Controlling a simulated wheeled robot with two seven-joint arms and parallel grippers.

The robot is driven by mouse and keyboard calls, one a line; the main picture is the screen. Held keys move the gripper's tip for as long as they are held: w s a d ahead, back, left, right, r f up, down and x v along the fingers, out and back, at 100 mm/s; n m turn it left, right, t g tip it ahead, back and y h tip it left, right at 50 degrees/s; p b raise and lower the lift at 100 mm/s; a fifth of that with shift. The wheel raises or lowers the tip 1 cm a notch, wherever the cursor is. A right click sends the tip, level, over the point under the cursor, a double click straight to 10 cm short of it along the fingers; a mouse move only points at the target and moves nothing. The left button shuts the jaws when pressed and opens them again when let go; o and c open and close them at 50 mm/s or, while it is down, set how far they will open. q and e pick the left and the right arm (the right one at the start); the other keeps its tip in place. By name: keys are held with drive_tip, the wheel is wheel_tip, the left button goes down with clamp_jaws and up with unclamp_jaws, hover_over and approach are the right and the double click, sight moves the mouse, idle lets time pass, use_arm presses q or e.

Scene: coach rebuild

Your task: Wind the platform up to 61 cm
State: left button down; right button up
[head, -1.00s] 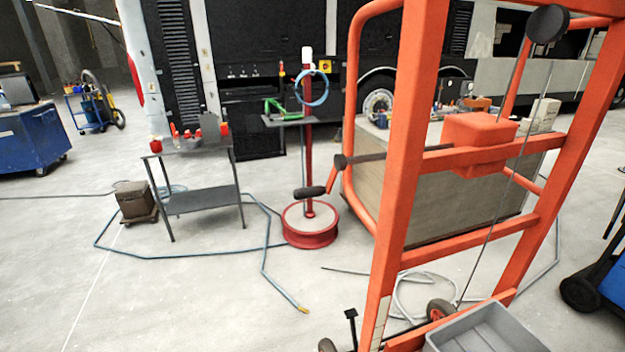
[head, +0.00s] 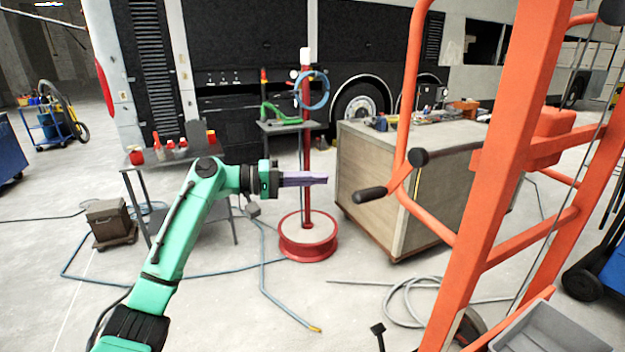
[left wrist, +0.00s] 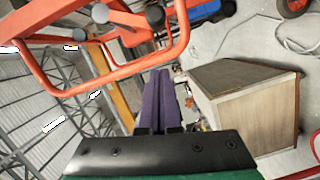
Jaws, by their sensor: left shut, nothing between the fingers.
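The orange lift frame (head: 505,150) stands at the right of the head view. A grey bin (head: 550,338) is low at the frame's foot; the platform itself I cannot make out clearly. My left gripper (head: 326,179) is shut and empty, a little left of the handle grip in the picture and apart from it. Its purple fingers also show in the left wrist view (left wrist: 163,90), with the orange frame (left wrist: 110,75) beyond. No height scale is readable.
A wooden cabinet (head: 385,200) with parts on top stands behind the crank. A red-based stand (head: 308,240) and a grey table (head: 140,170) are behind my left arm. Hoses lie on the floor. A blue cart (head: 600,275) is at the right edge.

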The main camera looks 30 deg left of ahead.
sight(354, 199)
use_arm(q)
drive_tip(key=w+d+f+p, duration=0.1)
drive_tip(key=d+p, duration=0.3)
drive_tip(key=d, duration=0.3)
drive_tip(key=shift+w+d+f, duration=0.25)
drive_tip(key=shift+d+f, duration=0.05)
drive_tip(key=shift+f, duration=0.1)
drive_tip(key=shift+s+d+f, duration=0.1)
drive_tip(key=shift+d, duration=0.05)
idle(0.3)
drive_tip(key=shift+d+f+n, duration=0.1)
drive_tip(key=shift+n, duration=0.2)
drive_tip(key=shift+s+d+f+n+h+p, duration=0.35)
drive_tip(key=shift+s+d+f+n, duration=0.15)
drive_tip(key=shift+n, duration=0.2)
drive_tip(key=d+n, duration=0.1)
drive_tip(key=s+d+f+n+p, duration=0.1)
drive_tip(key=s+d+n+t, duration=0.1)
drive_tip(key=shift+s+f+n+h+p, duration=0.25)
drive_tip(key=shift+f+n+p, duration=0.1)
drive_tip(key=shift+n+p, duration=0.05)
